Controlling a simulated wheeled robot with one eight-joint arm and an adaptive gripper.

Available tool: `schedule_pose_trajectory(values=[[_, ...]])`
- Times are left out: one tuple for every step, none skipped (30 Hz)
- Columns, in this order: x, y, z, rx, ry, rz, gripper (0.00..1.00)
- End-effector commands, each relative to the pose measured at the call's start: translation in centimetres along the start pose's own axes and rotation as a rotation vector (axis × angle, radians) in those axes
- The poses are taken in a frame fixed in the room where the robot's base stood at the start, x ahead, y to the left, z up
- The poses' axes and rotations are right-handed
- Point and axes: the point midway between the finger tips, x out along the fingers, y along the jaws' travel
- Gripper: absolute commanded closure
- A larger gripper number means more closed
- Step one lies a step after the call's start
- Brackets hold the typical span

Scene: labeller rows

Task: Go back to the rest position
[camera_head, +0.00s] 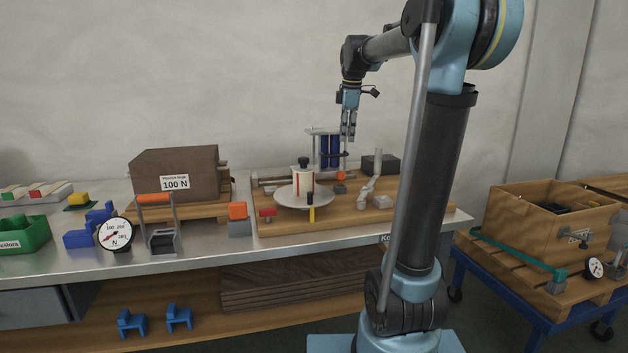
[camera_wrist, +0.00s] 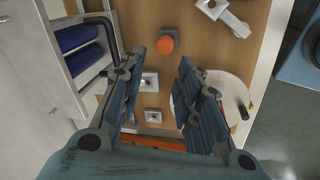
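My gripper (camera_head: 348,134) hangs pointing down above the back of the wooden board (camera_head: 400,212) on the workbench, in front of the wall. The wrist view shows its two blue fingers (camera_wrist: 163,60) spread apart with nothing held between them. In the head view it overlaps the frame with dark blue cylinders (camera_head: 330,150), so its exact clearance cannot be told. An orange-topped knob (camera_wrist: 166,45) on the board shows past the fingertips, and a round white plate (camera_wrist: 232,88) is partly hidden behind the right finger.
A brown block marked 100 N (camera_head: 175,178), a dial gauge (camera_head: 115,234) and a green bin (camera_head: 24,234) stand left on the bench (camera_head: 200,258). The plate with a black-knobbed cylinder (camera_head: 302,180) is below my gripper. A cart with a wooden box (camera_head: 530,222) stands right. The air above is free.

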Motion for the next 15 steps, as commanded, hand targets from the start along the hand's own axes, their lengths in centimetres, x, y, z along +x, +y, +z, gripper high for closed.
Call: schedule_pose_trajectory(values=[[0.4, -1.9, 0.6, 0.057, -0.002, 0.0, 0.69], [0.7, -2.9, 0.9, 0.095, -0.003, 0.001, 0.69], [1.1, -4.3, 1.4, 0.145, -0.004, 0.001, 0.69], [1.4, -5.2, 1.7, 0.182, -0.005, 0.002, 0.69], [1.7, -6.3, 2.0, 0.219, -0.006, 0.002, 0.69], [2.2, -7.6, 2.4, 0.268, -0.007, 0.003, 0.69], [2.5, -8.6, 2.7, 0.305, -0.008, 0.003, 0.69], [2.9, -9.6, 3.0, 0.342, -0.009, 0.004, 0.69], [3.4, -11.0, 3.4, 0.39, -0.01, 0.004, 0.69], [3.9, -12.0, 3.7, 0.427, -0.011, 0.005, 0.69], [4.3, -13.0, 4.0, 0.464, -0.012, 0.006, 0.69], [4.9, -14.4, 4.3, 0.514, -0.013, 0.006, 0.69], [5.4, -15.4, 4.6, 0.55, -0.014, 0.007, 0.69], [5.9, -16.4, 4.8, 0.587, -0.014, 0.008, 0.69], [6.6, -17.8, 5.2, 0.636, -0.015, 0.009, 0.69]])
